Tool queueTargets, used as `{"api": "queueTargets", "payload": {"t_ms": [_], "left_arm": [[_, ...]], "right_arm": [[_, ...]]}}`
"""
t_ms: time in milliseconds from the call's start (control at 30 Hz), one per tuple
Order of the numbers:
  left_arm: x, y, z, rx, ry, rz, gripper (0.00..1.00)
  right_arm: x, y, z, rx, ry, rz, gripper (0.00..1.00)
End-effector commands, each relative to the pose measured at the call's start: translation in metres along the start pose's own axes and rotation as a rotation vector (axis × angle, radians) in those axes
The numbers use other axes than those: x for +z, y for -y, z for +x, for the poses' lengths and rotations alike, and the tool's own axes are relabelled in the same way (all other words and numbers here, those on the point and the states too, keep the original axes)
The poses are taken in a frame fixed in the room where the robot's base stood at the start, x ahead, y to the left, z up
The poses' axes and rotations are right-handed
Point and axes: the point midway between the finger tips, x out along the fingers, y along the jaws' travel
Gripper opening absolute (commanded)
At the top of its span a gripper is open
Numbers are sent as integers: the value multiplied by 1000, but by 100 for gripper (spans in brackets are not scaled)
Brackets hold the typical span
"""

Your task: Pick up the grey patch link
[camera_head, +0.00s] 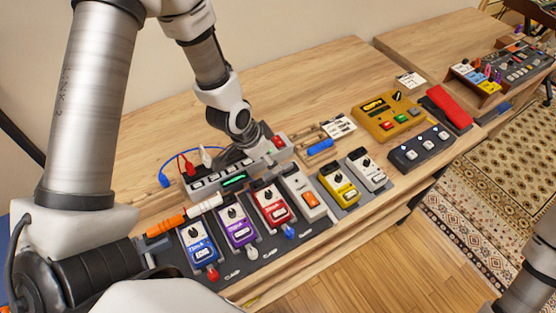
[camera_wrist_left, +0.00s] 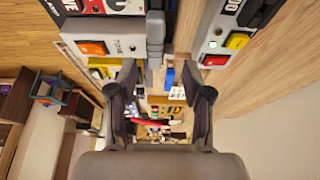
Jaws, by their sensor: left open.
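A grey link-like piece (camera_wrist_left: 155,35) shows at the top of the left wrist view, in the gap between the grey pedal with the orange switch and the pale box with a green light. My left gripper (camera_wrist_left: 159,93) is open, its two dark fingers apart, with the grey piece beyond the gap between them. I cannot tell any contact. In the head view my left wrist comes down over the back of the pedal row; its fingertips and the grey piece are hard to make out there. My right gripper is not in view.
Several pedals, including a red one (camera_head: 271,205) and a yellow one (camera_head: 339,189), stand in front. An orange link (camera_head: 166,227), a white link (camera_head: 205,206) and a blue link (camera_head: 320,147) lie nearby. A mustard box (camera_head: 386,116) stands right. Bare wood (camera_head: 300,85) lies behind.

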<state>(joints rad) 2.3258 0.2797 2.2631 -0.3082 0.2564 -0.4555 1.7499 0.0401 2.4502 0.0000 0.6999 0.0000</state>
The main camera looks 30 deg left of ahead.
Motion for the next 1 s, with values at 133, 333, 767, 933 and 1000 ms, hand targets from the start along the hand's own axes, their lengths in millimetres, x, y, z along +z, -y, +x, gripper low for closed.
{"api": "queueTargets", "payload": {"t_ms": [133,333,767,933,1000], "left_arm": [[-1,-3,16,2,3,4,50],[-1,-4,49,2,2,1,50],[-1,-4,54,1,-1,0,0],[-1,-4,55,1,-1,0,0],[-1,-4,55,1,-1,0,0]], "right_arm": [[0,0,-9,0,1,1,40],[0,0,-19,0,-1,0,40],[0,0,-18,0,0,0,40],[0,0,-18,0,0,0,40],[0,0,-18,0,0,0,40]]}}
